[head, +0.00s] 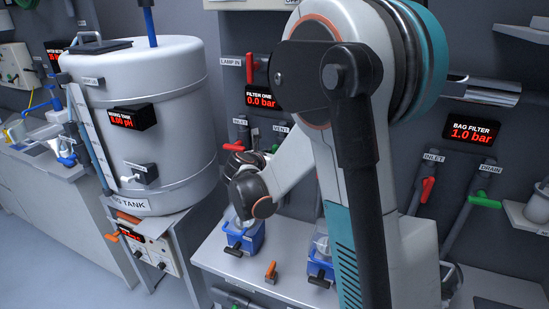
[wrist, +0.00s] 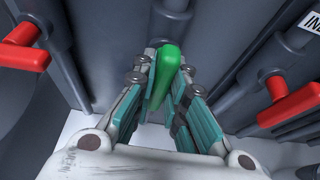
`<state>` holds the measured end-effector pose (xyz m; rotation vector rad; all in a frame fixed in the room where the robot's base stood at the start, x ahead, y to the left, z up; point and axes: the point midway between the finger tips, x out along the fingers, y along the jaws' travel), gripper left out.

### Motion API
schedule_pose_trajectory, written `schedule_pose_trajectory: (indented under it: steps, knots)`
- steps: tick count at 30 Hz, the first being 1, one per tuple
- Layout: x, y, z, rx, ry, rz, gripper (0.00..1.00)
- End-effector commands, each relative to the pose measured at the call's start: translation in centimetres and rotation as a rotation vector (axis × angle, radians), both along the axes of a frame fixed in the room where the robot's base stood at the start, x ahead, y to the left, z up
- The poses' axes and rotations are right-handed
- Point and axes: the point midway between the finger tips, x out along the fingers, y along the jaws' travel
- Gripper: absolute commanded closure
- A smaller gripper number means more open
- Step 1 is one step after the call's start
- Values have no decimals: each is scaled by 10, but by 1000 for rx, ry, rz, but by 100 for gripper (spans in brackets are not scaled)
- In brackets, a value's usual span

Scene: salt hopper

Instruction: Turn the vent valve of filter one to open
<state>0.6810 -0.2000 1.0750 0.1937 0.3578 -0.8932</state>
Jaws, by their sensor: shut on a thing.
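A green valve handle (wrist: 165,66) sits between the two teal finger pads of my gripper (wrist: 163,84) in the wrist view. The fingers are shut on it from both sides. Behind it is a grey pipe (wrist: 168,12). In the head view, the FILTER ONE display (head: 260,98) reads 0.0 bar, with a VENT label (head: 280,129) below it. My arm reaches in beside that label and hides the gripped handle and most of my gripper there. The handle's full angle against its pipe is hard to tell.
Red handles flank my gripper at left (wrist: 25,45) and right (wrist: 288,106) in the wrist view. In the head view, a white tank (head: 150,95) stands left. A bench (head: 225,262) below holds blue items and a small orange-handled thing (head: 271,271).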

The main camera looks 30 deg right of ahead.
Motion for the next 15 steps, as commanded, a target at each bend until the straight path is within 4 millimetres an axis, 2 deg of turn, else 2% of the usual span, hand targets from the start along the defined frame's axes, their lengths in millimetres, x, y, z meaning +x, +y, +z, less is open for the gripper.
schedule_pose_trajectory:
  steps: [9,10,12,15]
  knots:
    - [0,0,0,0,0,0,100]
    - [0,0,0,0,0,0,83]
    - [0,0,0,0,0,0,67]
    - [0,0,0,0,0,0,67]
